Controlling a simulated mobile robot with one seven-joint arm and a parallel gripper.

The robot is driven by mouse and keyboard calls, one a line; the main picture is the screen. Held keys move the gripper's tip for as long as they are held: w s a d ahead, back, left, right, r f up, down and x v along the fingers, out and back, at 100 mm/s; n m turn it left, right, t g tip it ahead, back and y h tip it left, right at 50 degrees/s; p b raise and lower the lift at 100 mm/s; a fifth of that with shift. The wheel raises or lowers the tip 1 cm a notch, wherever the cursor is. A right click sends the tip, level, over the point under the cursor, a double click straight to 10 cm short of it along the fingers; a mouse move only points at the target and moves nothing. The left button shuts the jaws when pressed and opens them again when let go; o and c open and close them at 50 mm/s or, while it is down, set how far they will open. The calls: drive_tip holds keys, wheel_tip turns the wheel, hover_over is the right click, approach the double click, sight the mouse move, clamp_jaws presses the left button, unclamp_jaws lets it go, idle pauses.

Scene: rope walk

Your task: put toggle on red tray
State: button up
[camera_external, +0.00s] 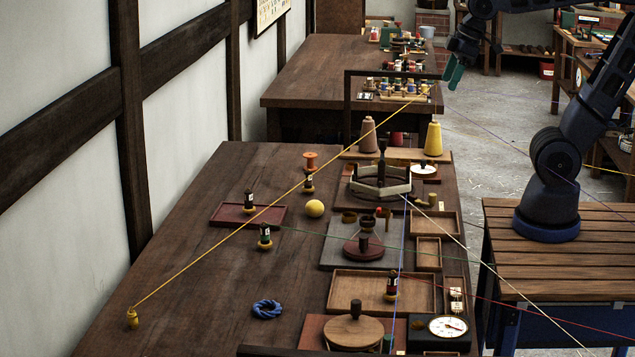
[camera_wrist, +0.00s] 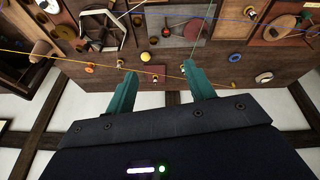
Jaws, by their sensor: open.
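The red tray (camera_external: 248,222) lies flat on the left part of the near bench. No toggle can be told for certain; small wooden pieces (camera_external: 427,203) lie at the bench's right side, too small to identify. My gripper (camera_external: 453,74) is raised high at the upper right, away from the tray. In the wrist view its two teal fingers (camera_wrist: 160,82) are apart and hold nothing, with the bench beyond them.
A yellow ball (camera_external: 315,208) and a blue rope ring (camera_external: 267,309) sit on the bench. A hexagonal wooden frame (camera_external: 380,186), a shallow wooden tray (camera_external: 350,283) and a dial scale (camera_external: 447,327) crowd its right side. Cords cross above the bench. Its left part is mostly clear.

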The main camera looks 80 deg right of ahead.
drive_tip(key=s+f+m, duration=0.2)
drive_tip(key=s, duration=0.3)
drive_tip(key=shift+s+f, duration=0.25)
drive_tip(key=shift+s, duration=0.15)
